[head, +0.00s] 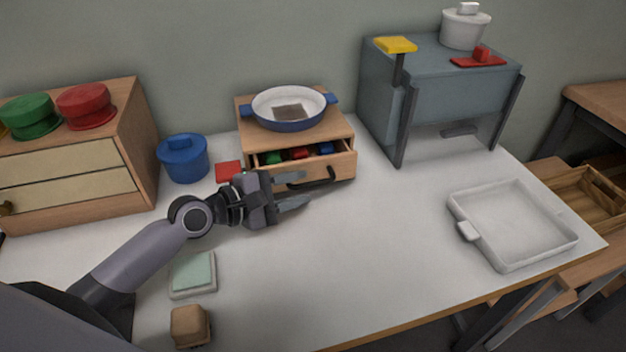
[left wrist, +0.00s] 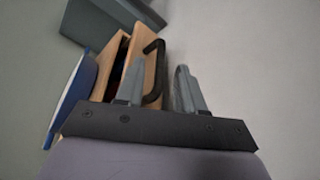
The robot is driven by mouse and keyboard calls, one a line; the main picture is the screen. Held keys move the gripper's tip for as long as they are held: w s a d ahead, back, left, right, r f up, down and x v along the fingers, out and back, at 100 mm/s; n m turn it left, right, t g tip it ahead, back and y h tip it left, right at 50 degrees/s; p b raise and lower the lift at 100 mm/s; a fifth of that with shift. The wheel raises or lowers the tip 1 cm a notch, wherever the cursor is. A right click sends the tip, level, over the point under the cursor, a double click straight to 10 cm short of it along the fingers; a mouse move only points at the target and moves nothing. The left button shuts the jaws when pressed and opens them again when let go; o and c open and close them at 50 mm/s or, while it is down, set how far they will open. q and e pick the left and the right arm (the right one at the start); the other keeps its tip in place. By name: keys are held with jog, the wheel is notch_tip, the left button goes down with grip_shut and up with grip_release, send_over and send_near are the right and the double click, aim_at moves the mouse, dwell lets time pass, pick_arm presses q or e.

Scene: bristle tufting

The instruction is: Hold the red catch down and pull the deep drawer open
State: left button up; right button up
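A small wooden cabinet (head: 244,106) stands at the back middle of the table. Its drawer (head: 345,168) is partly out, with green, red and blue items inside, and has a black bar handle (head: 318,179). A flat red square (head: 228,171) lies left of the cabinet; a red piece with a raised knob (head: 480,59) sits on the grey box. I cannot tell which is the catch. My left gripper (head: 292,189) is open at the drawer front, near the handle. In the left wrist view the handle (left wrist: 158,68) shows between the fingertips (left wrist: 158,88), apparently not clamped.
A blue-and-white pan (head: 290,107) rests on the cabinet. A blue pot (head: 183,158) and a two-drawer chest (head: 149,140) stand to the left. The grey box (head: 440,90) stands at right, a white tray (head: 511,222) in front. The table's middle front is clear.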

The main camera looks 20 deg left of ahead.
aim_at(308, 185)
pick_arm(q)
jog(key=shift+x, duration=2.25)
grip_shut()
